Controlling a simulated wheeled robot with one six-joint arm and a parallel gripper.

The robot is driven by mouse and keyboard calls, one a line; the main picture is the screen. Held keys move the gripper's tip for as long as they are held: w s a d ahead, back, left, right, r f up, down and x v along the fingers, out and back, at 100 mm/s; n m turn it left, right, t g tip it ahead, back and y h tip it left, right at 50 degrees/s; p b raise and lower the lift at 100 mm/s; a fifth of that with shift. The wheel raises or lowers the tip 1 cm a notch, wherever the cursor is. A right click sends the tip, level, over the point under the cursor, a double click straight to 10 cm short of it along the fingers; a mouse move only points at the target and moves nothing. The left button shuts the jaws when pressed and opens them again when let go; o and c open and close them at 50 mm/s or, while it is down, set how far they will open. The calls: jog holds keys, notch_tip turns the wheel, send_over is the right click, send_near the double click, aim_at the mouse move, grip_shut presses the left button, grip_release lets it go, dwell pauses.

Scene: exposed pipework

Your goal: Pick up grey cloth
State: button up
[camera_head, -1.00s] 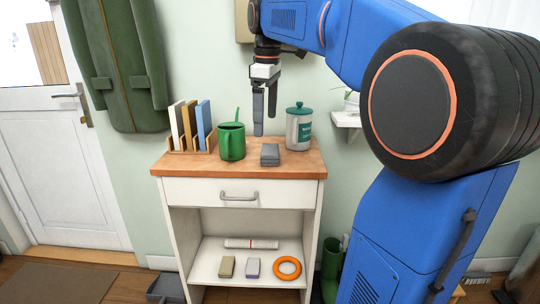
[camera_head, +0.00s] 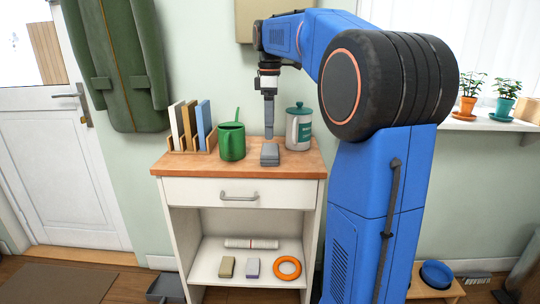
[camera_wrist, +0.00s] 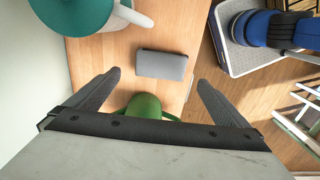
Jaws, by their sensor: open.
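The grey cloth (camera_head: 270,154) is a small folded block on the wooden top of the white cabinet, right of the green watering can. In the wrist view the cloth (camera_wrist: 161,65) lies flat, ahead of and between the two spread fingers. My gripper (camera_head: 269,134) points down above the cloth, with its tips close over it in the head view. In the wrist view my gripper (camera_wrist: 158,82) is open, with nothing between its fingers. Whether the tips touch the cloth cannot be told.
The green watering can (camera_head: 231,141) stands just left of the cloth. A grey canister with a teal lid (camera_head: 299,128) stands just behind and right. Upright books (camera_head: 190,126) in a holder are at the left. The cabinet top's front edge (camera_head: 240,172) is clear.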

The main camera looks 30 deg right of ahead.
aim_at(270, 148)
jog(key=shift+s+f, duration=0.1)
jog(key=shift+f, duration=4.6)
jog(key=c, duration=1)
jog(key=shift+c, duration=0.2)
jog(key=shift+r, duration=0.1)
notch_tip(270, 148, up, 10)
jog(key=shift+f, duration=0.1)
